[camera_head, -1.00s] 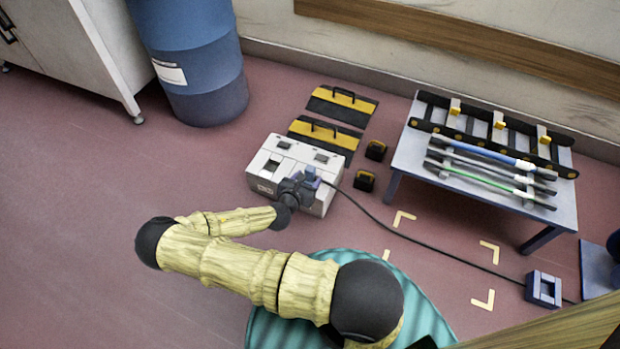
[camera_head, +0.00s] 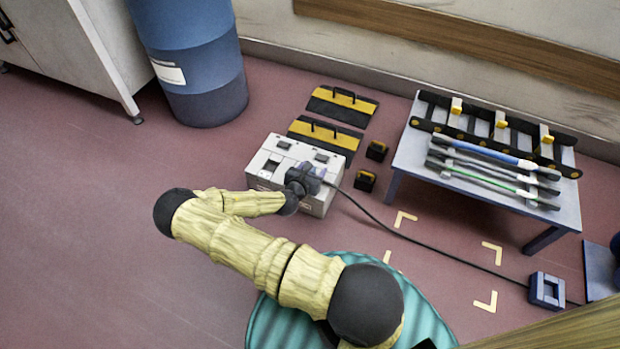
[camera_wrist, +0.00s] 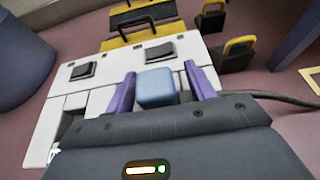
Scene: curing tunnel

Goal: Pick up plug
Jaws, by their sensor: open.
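The plug is a blue-grey block (camera_wrist: 156,88) in the wrist view, above the white box's top with a dark cable running off to the right. My gripper (camera_wrist: 160,92) has its two purple fingers standing on either side of the plug, with a narrow gap showing beside it. The jaws are open and do not appear to press on it. In the head view my gripper (camera_head: 318,173) is over the right part of the white socket box (camera_head: 265,180), and its dark wrist hides most of the plug. Whether the plug sits in a socket cannot be told.
Two yellow-black handled panels (camera_head: 342,104) lie behind the box, with two small black-yellow blocks (camera_head: 365,181) to its right. A table (camera_head: 405,160) with rods stands further right. The cable (camera_head: 430,244) crosses the floor to a blue frame (camera_head: 546,290). A blue barrel (camera_head: 205,85) is behind left.

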